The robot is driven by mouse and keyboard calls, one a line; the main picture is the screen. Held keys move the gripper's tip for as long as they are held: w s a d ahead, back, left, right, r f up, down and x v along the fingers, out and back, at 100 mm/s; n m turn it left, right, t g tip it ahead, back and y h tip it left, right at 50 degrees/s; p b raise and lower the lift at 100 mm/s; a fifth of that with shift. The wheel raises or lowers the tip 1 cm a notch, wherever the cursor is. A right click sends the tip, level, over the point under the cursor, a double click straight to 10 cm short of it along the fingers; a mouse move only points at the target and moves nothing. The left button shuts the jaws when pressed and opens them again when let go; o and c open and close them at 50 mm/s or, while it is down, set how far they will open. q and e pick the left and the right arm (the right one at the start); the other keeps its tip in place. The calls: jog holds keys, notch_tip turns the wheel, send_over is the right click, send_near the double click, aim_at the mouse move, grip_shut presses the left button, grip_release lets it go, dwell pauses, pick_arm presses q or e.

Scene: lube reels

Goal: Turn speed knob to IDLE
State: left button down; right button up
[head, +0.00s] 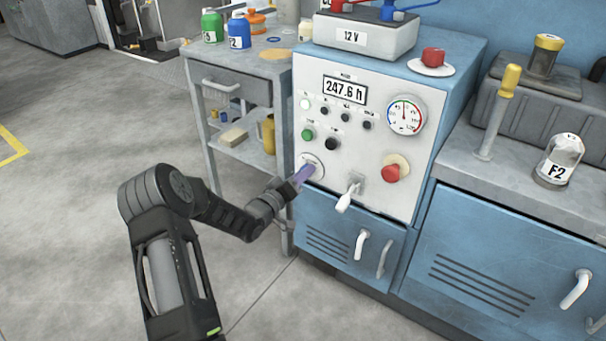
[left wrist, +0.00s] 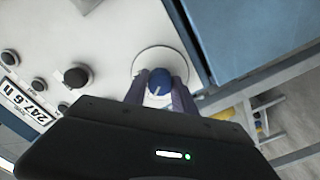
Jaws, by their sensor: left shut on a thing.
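The speed knob (left wrist: 160,79) is a blue round knob with a pale pointer line, in the middle of the left wrist view. It sits on a round white dial plate (left wrist: 149,60) on the light control panel (head: 340,135). My left gripper (head: 303,174) is at the lower left of this panel in the head view. Its purple-grey fingers (left wrist: 159,92) lie on both sides of the knob and are shut on it. The fingers hide the knob in the head view, and I cannot read the dial marks. My right gripper is not in view.
A white lever (head: 348,196) sticks out right of the dial, with a red button (head: 390,173) beyond it. A black knob (head: 332,144) and a green button (head: 307,135) are above. A grey cart (head: 232,87) with bottles stands close on the left.

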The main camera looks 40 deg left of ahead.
pick_arm(q)
jog(key=shift+f, duration=0.1)
jog(key=c, duration=1)
grip_release()
jog(key=shift+c, duration=0.2)
jog(key=shift+s, duration=0.15)
jog(key=s+p, duration=0.2)
jog(key=s, duration=0.5)
jog(key=shift+s, duration=0.3)
